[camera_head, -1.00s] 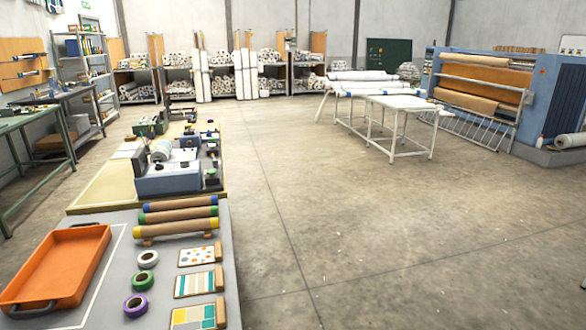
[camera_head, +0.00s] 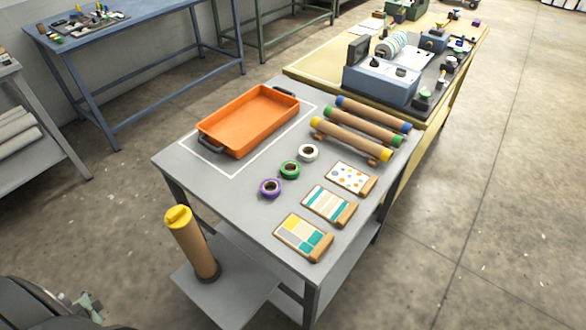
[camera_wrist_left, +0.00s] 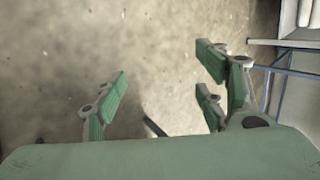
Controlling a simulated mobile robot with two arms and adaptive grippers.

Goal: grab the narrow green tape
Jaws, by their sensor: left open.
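The narrow green tape (camera_head: 290,170) is a small roll lying flat on the grey table (camera_head: 236,212). It sits in a short row between a white tape roll (camera_head: 308,153) and a purple tape roll (camera_head: 270,188). My left gripper (camera_wrist_left: 163,80) is open and empty in the left wrist view, with its green-padded fingers spread above bare floor. No tape shows in that view. Greenish parts at the lower left of the head view appear to be this gripper, well apart from the table. My right gripper is not in view.
An orange tray (camera_head: 203,127) lies left of the tapes. Cardboard rolls with coloured ends (camera_head: 350,135) and several sample cards (camera_head: 303,237) lie to the right. An upright yellow-capped tube (camera_head: 192,245) stands on a low shelf at the near side.

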